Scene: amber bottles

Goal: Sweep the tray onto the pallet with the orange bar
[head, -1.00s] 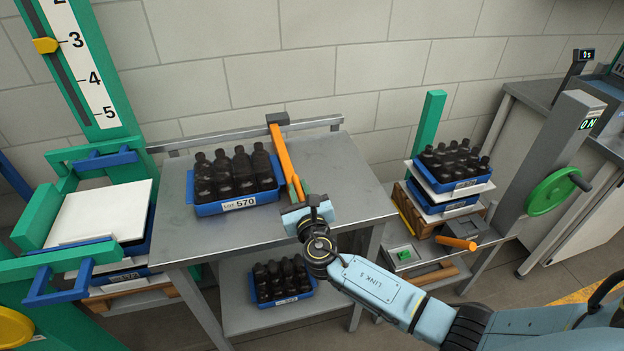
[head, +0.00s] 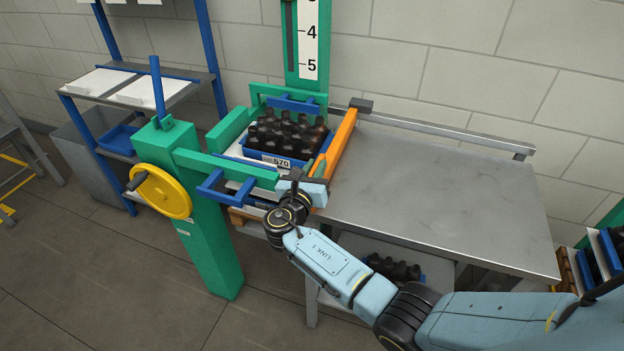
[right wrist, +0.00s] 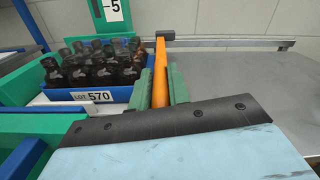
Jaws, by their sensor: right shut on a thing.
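The blue tray (head: 255,156) with a LOT 570 label holds several dark amber bottles (head: 288,133). It sits at the left end of the table, inside the green frame, over a white sheet on the pallet stack (head: 238,213). The orange bar (head: 342,140) runs from the rear rail to my right gripper (head: 318,168), along the tray's right side. My right gripper is shut on the bar; its green fingers show either side of it in the right wrist view (right wrist: 160,88). The tray (right wrist: 118,92) is close beside the bar there; contact is unclear. My left gripper is not in view.
The metal table (head: 440,200) right of the bar is bare. A green post with a yellow handwheel (head: 161,191) stands front left, with blue handles beside the frame. A second bottle tray (head: 395,268) is on the lower shelf. A blue rack (head: 150,90) stands at the back left.

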